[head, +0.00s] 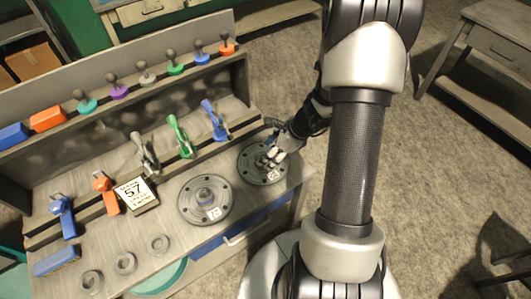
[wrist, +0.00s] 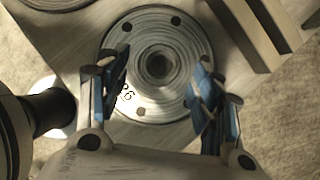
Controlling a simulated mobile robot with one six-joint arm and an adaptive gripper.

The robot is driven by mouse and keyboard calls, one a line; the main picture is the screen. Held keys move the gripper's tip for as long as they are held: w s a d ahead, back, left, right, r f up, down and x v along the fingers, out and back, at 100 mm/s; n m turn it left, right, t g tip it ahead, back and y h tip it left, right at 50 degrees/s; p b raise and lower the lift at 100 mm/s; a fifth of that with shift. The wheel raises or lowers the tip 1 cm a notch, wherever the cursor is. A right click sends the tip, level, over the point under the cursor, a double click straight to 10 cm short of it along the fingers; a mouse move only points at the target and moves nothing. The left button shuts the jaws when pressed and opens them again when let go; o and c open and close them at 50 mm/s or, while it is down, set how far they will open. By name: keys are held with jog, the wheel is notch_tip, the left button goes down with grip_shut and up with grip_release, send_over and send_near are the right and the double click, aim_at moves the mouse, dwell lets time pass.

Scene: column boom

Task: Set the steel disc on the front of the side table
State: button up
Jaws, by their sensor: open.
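Two round steel discs with bolt holes and a raised hub lie on the workbench. One disc (head: 250,174) is at the bench's right end, under my gripper (head: 272,158). The other disc (head: 190,208), with a number label, lies to its left. In the wrist view the right-end disc (wrist: 172,25) carries a label that seems to read 26. My gripper (wrist: 158,68) is open, with blue-padded fingers either side of the disc's hub; contact cannot be told. A grey table with a drawer (head: 505,48), possibly the side table, stands at the upper right.
Open floor (head: 440,150) lies right of my arm.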

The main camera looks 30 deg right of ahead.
jog(key=p+v, duration=0.3)
jog(key=v, duration=0.6)
jog(key=s+a+r+n+g, duration=0.1)
jog(key=s+a+r+n, duration=0.1)
jog(key=a+r+n, duration=1.1)
jog(key=s+a+r+n+t+h, duration=0.1)
jog(key=s+a+r+n+h, duration=0.3)
jog(key=s+r+n, duration=0.6)
jog(key=s+a+n, duration=0.1)
jog(key=s+n, duration=0.2)
jog(key=n, duration=0.1)
jog(key=shift+a+r+n, duration=0.15)
jog(key=shift+a+n, duration=0.1)
jog(key=shift+n, duration=0.05)
jog(key=shift+w, duration=0.1)
jog(key=shift+f+b, duration=0.9)
jog(key=shift+b, duration=0.1)
